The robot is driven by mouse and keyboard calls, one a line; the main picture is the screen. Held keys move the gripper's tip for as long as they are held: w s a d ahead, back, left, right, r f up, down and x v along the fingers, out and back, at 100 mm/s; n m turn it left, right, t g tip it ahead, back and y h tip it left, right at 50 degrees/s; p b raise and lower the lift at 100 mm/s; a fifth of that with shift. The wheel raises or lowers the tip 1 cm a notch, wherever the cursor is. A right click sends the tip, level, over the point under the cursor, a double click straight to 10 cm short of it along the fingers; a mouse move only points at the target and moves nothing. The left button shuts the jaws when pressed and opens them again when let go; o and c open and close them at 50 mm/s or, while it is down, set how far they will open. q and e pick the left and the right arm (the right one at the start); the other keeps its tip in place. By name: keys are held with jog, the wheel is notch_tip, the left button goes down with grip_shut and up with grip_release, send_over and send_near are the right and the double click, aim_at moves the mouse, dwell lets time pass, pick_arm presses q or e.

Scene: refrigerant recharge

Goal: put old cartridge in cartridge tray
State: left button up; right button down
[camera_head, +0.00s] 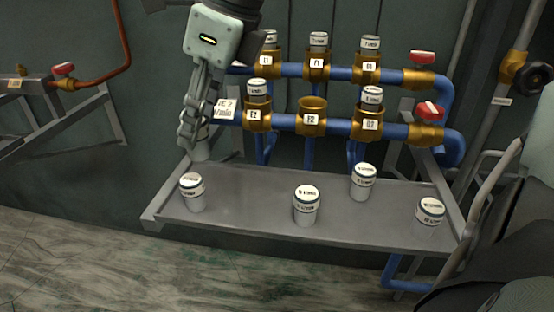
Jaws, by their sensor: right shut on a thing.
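My right gripper (192,138) comes down from the top left and is shut on a pale cylinder, apparently a cartridge (202,147). The fingers partly hide it. It is over the left back part of the grey tray (250,212); I cannot tell whether it touches the tray. Several white cartridges with dark-ringed caps stand on the tray: one at the left (193,195), one at the middle front (306,207), one further back (363,184) and one at the right (430,212). My left gripper is not in view.
Behind the tray, two rows of brass sockets sit on blue pipes. The lower middle socket (312,112) is empty; the others hold cartridges. Red-handled valves (430,111) are at the right. A white sign (223,109) is beside my gripper. The tray's left-centre surface is clear.

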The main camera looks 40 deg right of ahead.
jog(key=d+f, duration=0.3)
jog(key=s+d+f, duration=0.1)
jog(key=d+f, duration=0.2)
jog(key=d+f+p, duration=0.1)
jog(key=d+f, duration=0.2)
jog(key=shift+s+d+f, duration=0.1)
jog(key=shift+s+d, duration=0.05)
jog(key=shift+s, duration=0.1)
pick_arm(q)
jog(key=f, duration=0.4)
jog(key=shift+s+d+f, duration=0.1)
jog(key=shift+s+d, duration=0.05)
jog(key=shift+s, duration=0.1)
pick_arm(e)
jog(key=shift+f, duration=0.15)
jog(key=shift+f, duration=0.1)
jog(key=c, duration=1.1)
grip_release()
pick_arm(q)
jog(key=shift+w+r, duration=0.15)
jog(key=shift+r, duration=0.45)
